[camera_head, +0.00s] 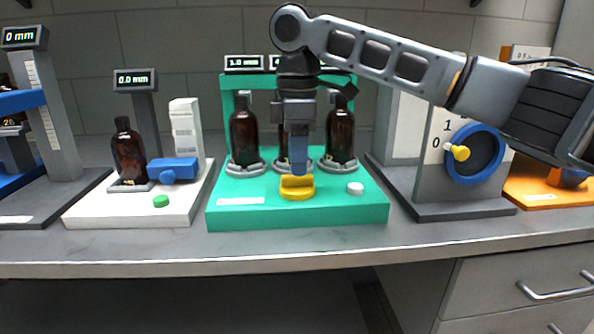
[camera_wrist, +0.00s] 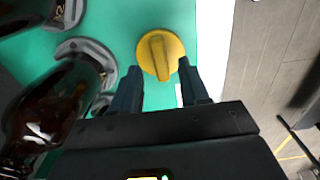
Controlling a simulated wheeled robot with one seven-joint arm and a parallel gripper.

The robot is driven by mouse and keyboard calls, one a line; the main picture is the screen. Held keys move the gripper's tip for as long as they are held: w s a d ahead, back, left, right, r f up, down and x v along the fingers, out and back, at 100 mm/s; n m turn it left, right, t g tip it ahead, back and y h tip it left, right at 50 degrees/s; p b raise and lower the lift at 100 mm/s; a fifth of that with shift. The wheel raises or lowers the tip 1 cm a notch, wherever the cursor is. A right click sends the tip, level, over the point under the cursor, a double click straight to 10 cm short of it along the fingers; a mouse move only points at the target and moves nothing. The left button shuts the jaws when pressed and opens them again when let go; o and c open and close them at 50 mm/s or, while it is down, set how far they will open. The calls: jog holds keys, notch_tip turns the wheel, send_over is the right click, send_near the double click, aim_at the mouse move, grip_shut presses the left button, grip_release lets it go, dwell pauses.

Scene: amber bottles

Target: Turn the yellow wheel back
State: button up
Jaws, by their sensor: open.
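The yellow wheel (camera_head: 297,191) is a round knob with a raised ridge, at the front of the green station. In the wrist view the yellow wheel (camera_wrist: 150,58) shows its ridge running up and down the picture. My gripper (camera_head: 298,168) points down just over the wheel. In the wrist view my gripper (camera_wrist: 158,68) is open, with one finger on each side of the ridge and gaps between. The fingers look empty; I cannot tell their exact height over the wheel.
Several amber bottles (camera_head: 244,137) stand in grey holders on the green station (camera_head: 230,215), behind my gripper. A white button (camera_head: 355,188) sits right of the wheel. A white station (camera_head: 90,212) is at left; a blue wheel (camera_head: 455,170) with yellow handle is at right.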

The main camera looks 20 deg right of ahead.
aim_at(297, 184)
jog(key=shift+f, duration=1.4)
jog(key=shift+c, duration=0.3)
grip_shut()
